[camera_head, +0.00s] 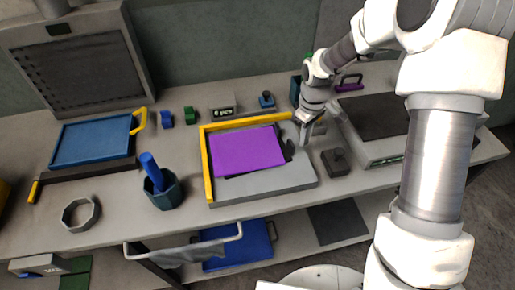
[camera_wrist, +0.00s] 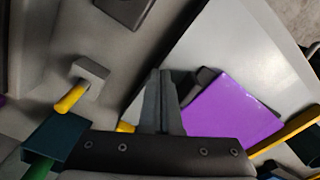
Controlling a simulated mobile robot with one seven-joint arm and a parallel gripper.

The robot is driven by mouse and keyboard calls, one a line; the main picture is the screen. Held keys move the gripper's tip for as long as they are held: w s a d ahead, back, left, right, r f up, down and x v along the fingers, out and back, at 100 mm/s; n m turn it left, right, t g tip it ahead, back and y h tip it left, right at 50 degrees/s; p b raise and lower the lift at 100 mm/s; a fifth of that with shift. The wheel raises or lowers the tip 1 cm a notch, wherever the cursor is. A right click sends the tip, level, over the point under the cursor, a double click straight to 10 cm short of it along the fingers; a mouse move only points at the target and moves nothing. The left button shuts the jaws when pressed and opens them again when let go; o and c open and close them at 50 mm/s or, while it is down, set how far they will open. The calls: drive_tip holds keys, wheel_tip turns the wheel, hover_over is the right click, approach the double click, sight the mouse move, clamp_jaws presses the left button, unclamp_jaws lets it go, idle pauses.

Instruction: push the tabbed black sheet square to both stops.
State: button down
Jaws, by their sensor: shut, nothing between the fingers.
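A grey board (camera_head: 265,186) carries a yellow stop along its left edge (camera_head: 208,165) and another along its back edge (camera_head: 245,121). A purple sheet (camera_head: 245,151) lies on it, slightly skewed to the stops. Under it the black sheet shows only as a dark strip at the right (camera_head: 288,150) and front; a dark tab (camera_wrist: 204,79) sticks out beside the purple sheet in the wrist view. Most of the black sheet is hidden. My gripper (camera_head: 304,141) is shut and empty at the board's right side, near the tab; its fingers (camera_wrist: 163,75) show upright in the wrist view. Contact cannot be told.
A dark block (camera_head: 336,161) stands right of the board, and a grey machine (camera_head: 385,150) beyond it. A teal cup with a blue handle (camera_head: 160,187) stands left. A blue tray (camera_head: 92,142) lies further left. The board's front strip is bare.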

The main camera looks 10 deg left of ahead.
sight(291, 141)
drive_tip(key=shift+s+a+b, duration=0.15)
drive_tip(key=shift+s+a, duration=0.2)
drive_tip(key=shift+a, duration=0.45)
drive_tip(key=shift+s+a+b, duration=0.15)
drive_tip(key=shift+s+a, duration=0.2)
drive_tip(key=shift+a, duration=0.5)
drive_tip(key=shift+s+a+b, duration=0.15)
drive_tip(key=shift+s+a, duration=0.2)
drive_tip(key=shift+a, duration=0.45)
drive_tip(key=shift+w+d, duration=0.1)
drive_tip(key=shift+w+d, duration=0.15)
drive_tip(key=shift+d, duration=0.3)
wheel_tip(291, 141, up, 8)
drive_tip(key=p, duration=0.6)
